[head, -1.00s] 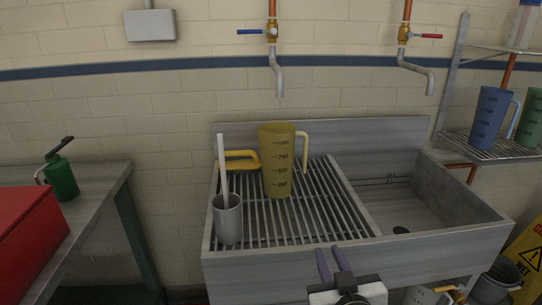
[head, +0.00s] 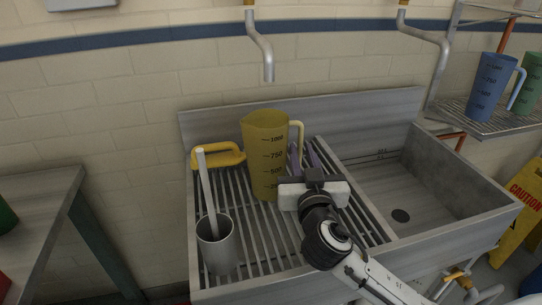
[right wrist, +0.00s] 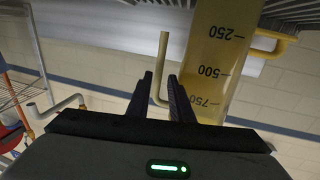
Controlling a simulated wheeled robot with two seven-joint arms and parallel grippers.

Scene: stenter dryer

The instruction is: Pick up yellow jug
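The yellow jug (head: 264,157) stands upright on the slatted drainboard of the sink, its pale handle (head: 299,128) on the right side. My right gripper (head: 303,156) is at the jug's handle side, its two purple-grey fingers apart. In the right wrist view, which is upside down, the jug (right wrist: 217,62) is right of the fingers. Its handle (right wrist: 163,60) shows between the open fingers (right wrist: 162,88), with no clear contact. My left gripper is not in view.
A grey cup (head: 217,247) with a white stick stands on the drainboard, front left. A yellow-handled item (head: 222,157) lies behind it, left of the jug. A tap spout (head: 266,62) hangs above. The sink basin (head: 395,190) is on the right. A blue jug (head: 489,86) stands on the rack.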

